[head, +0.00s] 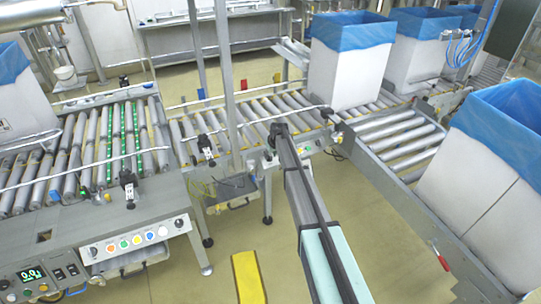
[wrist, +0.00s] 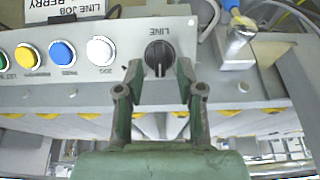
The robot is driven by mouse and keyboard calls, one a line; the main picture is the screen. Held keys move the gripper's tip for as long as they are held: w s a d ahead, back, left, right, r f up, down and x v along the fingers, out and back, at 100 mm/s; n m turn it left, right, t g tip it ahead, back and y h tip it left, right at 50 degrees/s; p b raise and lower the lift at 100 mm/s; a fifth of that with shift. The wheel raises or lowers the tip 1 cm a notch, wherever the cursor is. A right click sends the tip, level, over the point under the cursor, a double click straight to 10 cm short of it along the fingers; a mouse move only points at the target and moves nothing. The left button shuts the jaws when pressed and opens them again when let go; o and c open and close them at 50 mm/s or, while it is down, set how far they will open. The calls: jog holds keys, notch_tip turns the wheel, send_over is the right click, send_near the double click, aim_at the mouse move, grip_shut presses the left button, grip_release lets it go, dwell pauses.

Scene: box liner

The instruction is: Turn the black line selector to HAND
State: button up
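The black line selector (wrist: 158,58) is a round knob with a raised grip bar, on a grey panel (wrist: 215,92) in the wrist view. Its bar lies roughly up and down in the picture. The label "LINE" beside it appears upside down; no HAND mark can be read. My gripper (wrist: 159,68) has its green fingers apart, one on each side of the knob, with gaps visible, so it appears open and empty. In the head view my gripper (head: 278,129) is at the conveyor's near edge, small and dark; the selector cannot be made out there.
White (wrist: 100,50), blue (wrist: 62,53) and yellow (wrist: 28,55) buttons sit left of the selector in the wrist view. A metal bracket (wrist: 236,48) stands to its right. In the head view, another button panel (head: 137,241) is at left and a blue-lined box (head: 345,75) stands beyond my gripper.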

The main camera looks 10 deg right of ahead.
jog(key=shift+w+a+f, duration=0.1)
jog(key=shift+w+f, duration=0.15)
jog(key=shift+f, duration=0.45)
jog(key=shift+c, duration=0.3)
grip_shut()
jog(key=shift+f+n+b, duration=0.1)
jog(key=shift+n+b, duration=0.2)
jog(key=shift+b, duration=0.15)
jog(key=n+b, duration=0.1)
jog(key=n+h+b, duration=0.1)
jog(key=shift+s+a+f+n+t+b, duration=0.15)
jog(key=shift+s+n+t+b, duration=0.05)
jog(key=shift+n+t+b, duration=0.15)
jog(key=n+t+h+b, duration=0.1)
jog(key=n+b, duration=0.2)
jog(key=n, duration=0.1)
jog(key=shift+a+n, duration=0.15)
jog(key=shift+n, duration=0.2)
